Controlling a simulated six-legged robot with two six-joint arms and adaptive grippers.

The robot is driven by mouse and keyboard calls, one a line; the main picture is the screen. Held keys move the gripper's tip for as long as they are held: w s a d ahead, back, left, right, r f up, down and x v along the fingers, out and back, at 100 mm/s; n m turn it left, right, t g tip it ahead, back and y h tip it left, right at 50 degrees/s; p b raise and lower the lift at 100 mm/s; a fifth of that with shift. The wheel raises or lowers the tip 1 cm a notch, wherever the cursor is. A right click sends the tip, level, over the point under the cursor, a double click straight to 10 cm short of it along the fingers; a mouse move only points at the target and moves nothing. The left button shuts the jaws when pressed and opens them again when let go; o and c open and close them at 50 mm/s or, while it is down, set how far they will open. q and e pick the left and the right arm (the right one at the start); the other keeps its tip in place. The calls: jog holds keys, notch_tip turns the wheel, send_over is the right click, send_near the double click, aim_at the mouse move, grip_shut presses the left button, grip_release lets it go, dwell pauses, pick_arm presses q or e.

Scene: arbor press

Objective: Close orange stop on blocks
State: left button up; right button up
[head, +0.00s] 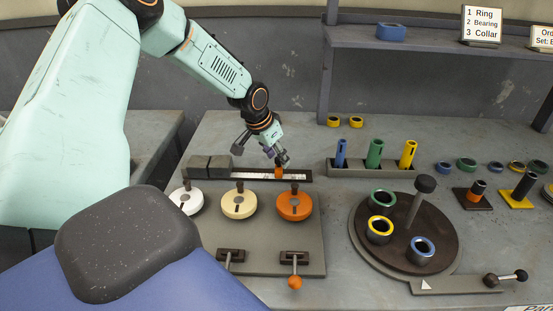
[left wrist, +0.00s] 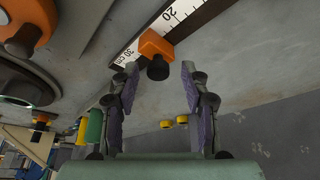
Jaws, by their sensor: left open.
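The orange stop (head: 278,173) sits on the dark rail with a white ruled scale (head: 250,176), towards its right end. Two grey blocks (head: 208,166) sit side by side at the rail's left end, with bare scale between them and the stop. My left gripper (head: 281,161) is at the stop from above and partly covers it. In the left wrist view the orange stop (left wrist: 154,43) with its dark knob shows just beyond the open fingers (left wrist: 159,72), near the 30 cm mark. The knob lies between the fingertips; I cannot tell whether they touch it.
White, cream and orange round knobs (head: 294,206) stand in front of the rail. Two small levers (head: 294,262) are nearer. A holder with blue, green and yellow posts (head: 374,171) and a dark turntable (head: 405,255) with rings are to the right. Two yellow rings (head: 345,121) lie behind.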

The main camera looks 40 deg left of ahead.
pick_arm(q)
jog(key=shift+w+a+f, duration=0.1)
jog(key=shift+d+r, duration=0.25)
jog(key=shift+d, duration=0.05)
jog(key=shift+c, duration=1.1)
jog(key=shift+a+f, duration=0.15)
jog(key=shift+a, duration=0.05)
jog(key=c, duration=0.4)
jog(key=shift+d, duration=0.1)
grip_shut()
